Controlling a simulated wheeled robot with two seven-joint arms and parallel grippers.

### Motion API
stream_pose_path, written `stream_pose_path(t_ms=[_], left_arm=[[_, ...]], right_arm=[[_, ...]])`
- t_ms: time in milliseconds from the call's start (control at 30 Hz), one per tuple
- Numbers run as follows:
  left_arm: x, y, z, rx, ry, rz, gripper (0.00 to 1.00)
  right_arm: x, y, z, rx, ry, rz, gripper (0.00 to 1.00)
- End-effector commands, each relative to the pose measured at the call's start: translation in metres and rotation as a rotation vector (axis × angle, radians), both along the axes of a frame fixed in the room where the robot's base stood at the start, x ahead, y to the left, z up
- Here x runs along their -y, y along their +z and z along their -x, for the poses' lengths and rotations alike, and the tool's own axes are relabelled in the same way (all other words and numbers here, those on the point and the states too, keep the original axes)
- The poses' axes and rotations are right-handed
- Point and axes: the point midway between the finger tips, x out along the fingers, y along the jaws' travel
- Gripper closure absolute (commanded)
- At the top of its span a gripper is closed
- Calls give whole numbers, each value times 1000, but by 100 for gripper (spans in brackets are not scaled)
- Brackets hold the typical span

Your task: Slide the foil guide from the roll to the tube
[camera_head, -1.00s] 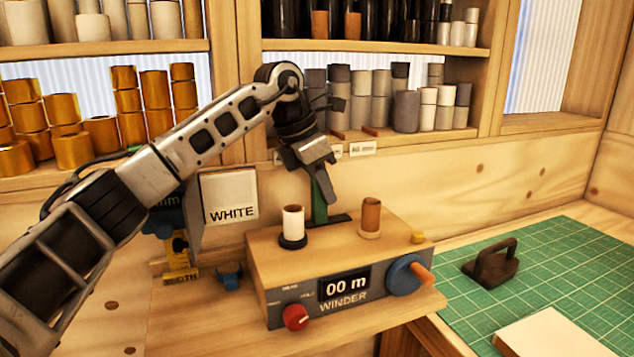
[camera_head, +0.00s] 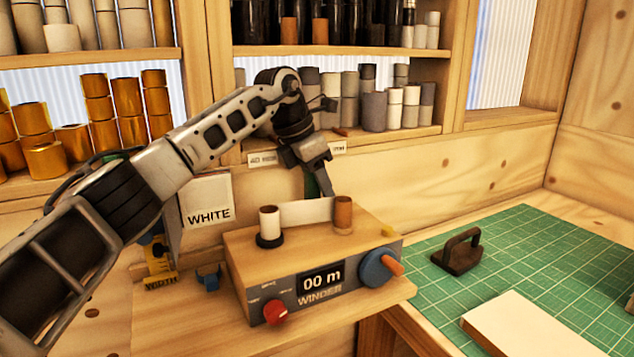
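The winder (camera_head: 310,285) is a wooden box with a grey front that reads 00 m. A white roll (camera_head: 269,222) stands upright on its left peg and a brown tube (camera_head: 343,213) on its right peg. A white foil strip (camera_head: 306,211) spans from the roll to the tube. The green foil guide (camera_head: 311,185) stands behind the strip, closer to the tube than to the roll; its foot is hidden. My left gripper (camera_head: 315,172) is at the top of the guide and appears shut on it, though its fingertips are partly hidden. My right gripper is out of view.
Shelves with gold rolls (camera_head: 127,99) and grey rolls (camera_head: 375,110) stand behind. A WHITE sign (camera_head: 207,197) is left of the winder. A dark handled block (camera_head: 458,251) and a pale slab (camera_head: 530,325) lie on the green mat (camera_head: 525,240) at right.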

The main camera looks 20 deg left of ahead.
Motion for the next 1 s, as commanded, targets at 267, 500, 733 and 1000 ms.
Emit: stream_pose_path(t_ms=[267,500,733,1000], left_arm=[[-4,11,3,2,1,-1,59],[-17,59,18,5,2,1,59],[-30,110,33,3,1,1,59],[-39,143,44,0,-1,0,59]], right_arm=[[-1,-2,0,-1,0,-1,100],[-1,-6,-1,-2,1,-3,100],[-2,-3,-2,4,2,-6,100],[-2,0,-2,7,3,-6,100]])
